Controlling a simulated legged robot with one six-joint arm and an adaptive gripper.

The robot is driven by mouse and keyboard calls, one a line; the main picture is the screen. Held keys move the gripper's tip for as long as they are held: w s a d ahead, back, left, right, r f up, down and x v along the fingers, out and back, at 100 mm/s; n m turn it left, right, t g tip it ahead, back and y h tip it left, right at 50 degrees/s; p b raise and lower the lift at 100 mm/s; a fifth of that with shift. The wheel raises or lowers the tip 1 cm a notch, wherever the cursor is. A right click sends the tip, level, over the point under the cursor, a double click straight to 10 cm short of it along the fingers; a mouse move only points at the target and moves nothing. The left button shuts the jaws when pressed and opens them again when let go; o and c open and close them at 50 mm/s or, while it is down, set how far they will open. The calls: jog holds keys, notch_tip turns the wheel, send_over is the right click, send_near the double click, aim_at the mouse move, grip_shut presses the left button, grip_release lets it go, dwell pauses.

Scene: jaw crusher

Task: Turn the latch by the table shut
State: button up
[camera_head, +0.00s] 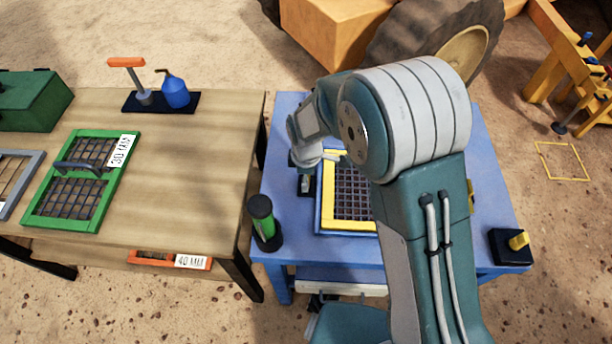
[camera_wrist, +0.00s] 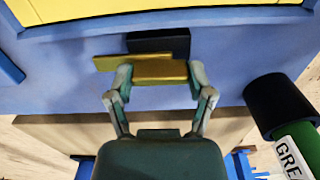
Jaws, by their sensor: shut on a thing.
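The latch has a yellow bar (camera_wrist: 146,66) on a black block (camera_wrist: 160,42), seen in the wrist view on the blue table beside the yellow frame. The bar lies roughly along the frame's edge and appears clear of the frame. My gripper (camera_wrist: 160,78) is shut on the yellow bar, with one finger at each side. In the head view the latch's dark base (camera_head: 305,186) shows left of the yellow-framed screen (camera_head: 348,224); my arm and wrist hide part of this area.
A green grease tube (camera_head: 263,222) with a black cap stands close by; it also shows in the wrist view (camera_wrist: 290,125). The wooden table (camera_head: 205,190) is to the left with a green screen (camera_head: 80,180). A black block with a yellow knob (camera_head: 517,241) sits at the right corner.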

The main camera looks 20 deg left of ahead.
jog(key=m, duration=0.8)
jog(key=shift+m, duration=0.3)
jog(key=m, duration=0.4)
jog(key=shift+m, duration=0.3)
jog(key=m, duration=0.4)
jog(key=shift+m, duration=0.3)
jog(key=o, duration=1.1)
jog(key=shift+a, duration=0.1)
